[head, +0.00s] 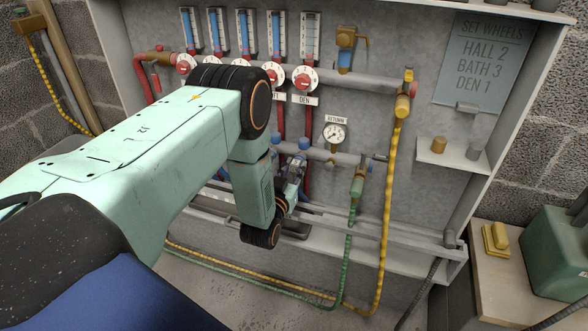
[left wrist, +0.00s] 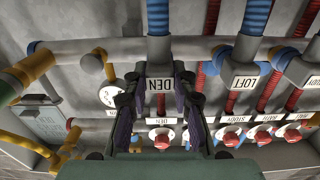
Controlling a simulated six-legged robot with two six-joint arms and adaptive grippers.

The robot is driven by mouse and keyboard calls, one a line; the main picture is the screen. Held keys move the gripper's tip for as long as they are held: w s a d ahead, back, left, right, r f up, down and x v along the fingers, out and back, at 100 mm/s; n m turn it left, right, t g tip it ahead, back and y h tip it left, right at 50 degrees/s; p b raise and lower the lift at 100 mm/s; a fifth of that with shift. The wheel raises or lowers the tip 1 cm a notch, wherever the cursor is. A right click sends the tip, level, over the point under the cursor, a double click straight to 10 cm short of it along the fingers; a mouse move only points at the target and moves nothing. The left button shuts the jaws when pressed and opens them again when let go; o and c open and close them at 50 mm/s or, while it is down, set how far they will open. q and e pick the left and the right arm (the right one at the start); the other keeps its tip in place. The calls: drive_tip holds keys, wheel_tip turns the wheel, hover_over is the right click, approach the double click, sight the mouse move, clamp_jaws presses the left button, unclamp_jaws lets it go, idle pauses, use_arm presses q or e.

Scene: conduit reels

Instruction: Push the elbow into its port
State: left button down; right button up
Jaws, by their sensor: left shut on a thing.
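A blue ribbed conduit (left wrist: 158,15) runs from this fitting to the top of the left wrist view. The fitting meets the grey return pipe (left wrist: 202,46); I cannot tell whether it is fully seated in its port. In the head view my left gripper (head: 292,178) is small, low on the panel below the blue-topped fittings (head: 303,143), and my arm hides part of it. My right gripper is in neither view.
A similar LOFT fitting (left wrist: 246,49) stands beside the held one. Red valve wheels (head: 305,77) line the upper pipe, and a gauge (head: 335,133) sits to the right. A yellow hose (head: 389,190) and a green hose (head: 347,270) hang near the panel's right side.

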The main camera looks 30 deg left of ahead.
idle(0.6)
use_arm(q)
drive_tip(key=c, duration=1)
unclamp_jaws()
drive_tip(key=shift+w, duration=0.1)
drive_tip(key=v, duration=1.2)
